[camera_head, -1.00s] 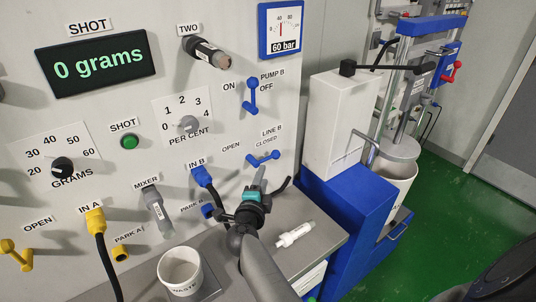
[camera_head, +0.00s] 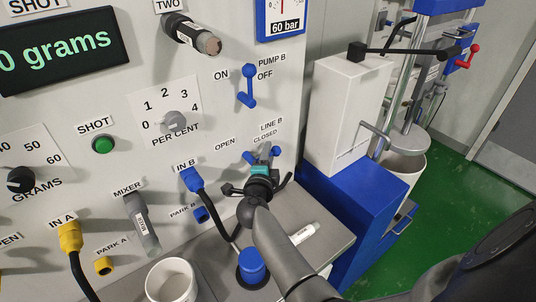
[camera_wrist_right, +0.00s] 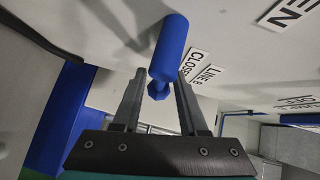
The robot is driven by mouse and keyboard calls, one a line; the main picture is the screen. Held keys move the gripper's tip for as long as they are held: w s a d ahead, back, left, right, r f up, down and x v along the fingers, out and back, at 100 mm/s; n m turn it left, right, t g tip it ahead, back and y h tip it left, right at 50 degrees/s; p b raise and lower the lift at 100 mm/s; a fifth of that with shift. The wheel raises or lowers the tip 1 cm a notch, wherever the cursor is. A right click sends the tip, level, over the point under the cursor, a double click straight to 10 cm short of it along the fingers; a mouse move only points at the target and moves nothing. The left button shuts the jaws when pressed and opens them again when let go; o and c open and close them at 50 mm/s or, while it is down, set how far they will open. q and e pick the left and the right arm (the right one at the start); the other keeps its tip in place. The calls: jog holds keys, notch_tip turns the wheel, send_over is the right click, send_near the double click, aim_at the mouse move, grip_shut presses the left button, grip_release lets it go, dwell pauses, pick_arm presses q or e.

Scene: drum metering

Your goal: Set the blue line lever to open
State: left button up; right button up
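The blue line lever (camera_head: 276,151) sits on the panel below the LINE B label, between the words OPEN and CLOSED. Its two blue ends show above my right gripper, which hides part of it. In the right wrist view the blue handle (camera_wrist_right: 170,48) is close ahead, its near end between the fingertips. My right gripper (camera_head: 261,165) is open, with a finger on each side of the handle (camera_wrist_right: 161,76); I see gaps and no clear grip. My left gripper is not in view.
The blue pump B lever (camera_head: 248,86) is above. The IN B plug (camera_head: 191,180) and its dark hose are left of my gripper. A white cup (camera_head: 171,282), a blue-topped object (camera_head: 252,266) and a white tube (camera_head: 304,234) are on the shelf below. A white box (camera_head: 347,112) stands right.

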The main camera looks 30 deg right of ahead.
grip_shut()
jog(key=shift+d, duration=0.2)
dwell(1.0)
